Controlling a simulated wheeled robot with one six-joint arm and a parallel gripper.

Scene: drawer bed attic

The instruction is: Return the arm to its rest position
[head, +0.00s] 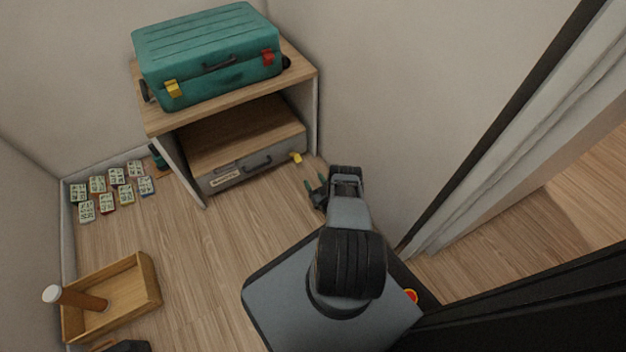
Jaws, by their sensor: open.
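My arm rises from the middle of my grey base and reaches away from the camera, toward the wall right of the wooden shelf. Nothing shows between the fingers. The gripper is just right of and nearer than the grey-fronted drawer box (232,175), and appears apart from it. Part of the gripper is hidden behind the arm's wrist.
A teal suitcase (205,50) lies on the wooden shelf (163,121). Several small patterned cards (115,177) lie at the left wall. A wooden tray (140,272) holds a brown cylinder (80,299) with a white end. A wall stands close right of the arm.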

